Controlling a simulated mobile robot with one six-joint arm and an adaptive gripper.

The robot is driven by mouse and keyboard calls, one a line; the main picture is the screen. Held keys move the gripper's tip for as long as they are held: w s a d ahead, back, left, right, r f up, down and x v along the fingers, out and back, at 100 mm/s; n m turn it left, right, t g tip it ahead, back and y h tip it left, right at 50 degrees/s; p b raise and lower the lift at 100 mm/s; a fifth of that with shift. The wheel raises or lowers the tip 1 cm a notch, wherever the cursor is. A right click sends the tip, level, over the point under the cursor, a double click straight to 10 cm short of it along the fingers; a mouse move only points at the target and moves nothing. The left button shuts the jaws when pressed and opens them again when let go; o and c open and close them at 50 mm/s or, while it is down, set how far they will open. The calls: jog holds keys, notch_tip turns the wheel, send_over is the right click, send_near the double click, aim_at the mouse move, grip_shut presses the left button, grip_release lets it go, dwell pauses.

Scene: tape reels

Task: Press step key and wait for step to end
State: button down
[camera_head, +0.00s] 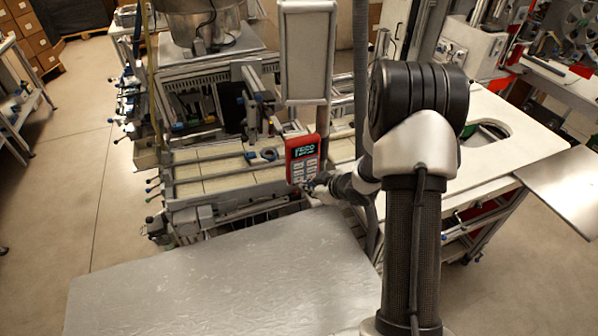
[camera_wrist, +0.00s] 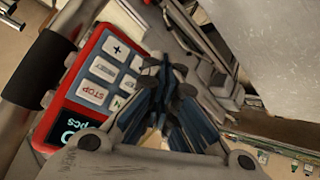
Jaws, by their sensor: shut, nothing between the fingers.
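The red control panel (camera_head: 303,160) with a lit display and rows of pale keys stands upright at the middle of the head view. In the wrist view the panel (camera_wrist: 72,97) is tilted at the left, with a "+" key (camera_wrist: 115,48), a STOP key (camera_wrist: 92,92) and part of a green-lettered key (camera_wrist: 118,103) showing. I cannot make out a step key; some keys are hidden by my fingers. My gripper (camera_head: 309,187) is shut and empty at the panel's lower part. Its blue-grey fingertips (camera_wrist: 167,72) lie over the keypad's edge; I cannot tell whether they touch a key.
A grey metal tabletop (camera_head: 220,283) fills the foreground below the panel. The reel machine (camera_head: 220,165) with rails and knobs stands behind and left. A white table (camera_head: 500,130) is at the right. Open floor (camera_head: 60,180) lies at the left.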

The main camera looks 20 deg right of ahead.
jog(key=shift+w+p, duration=0.35)
jog(key=shift+w, duration=0.8)
jog(key=shift+w, duration=0.15)
dwell(0.5)
jog(key=shift+w, duration=0.25)
jog(key=shift+w+p, duration=0.4)
jog(key=shift+p, duration=0.05)
dwell(0.6)
jog(key=shift+s, duration=0.8)
jog(key=s+b, duration=0.1)
jog(key=s, duration=0.4)
jog(key=shift+b, duration=0.3)
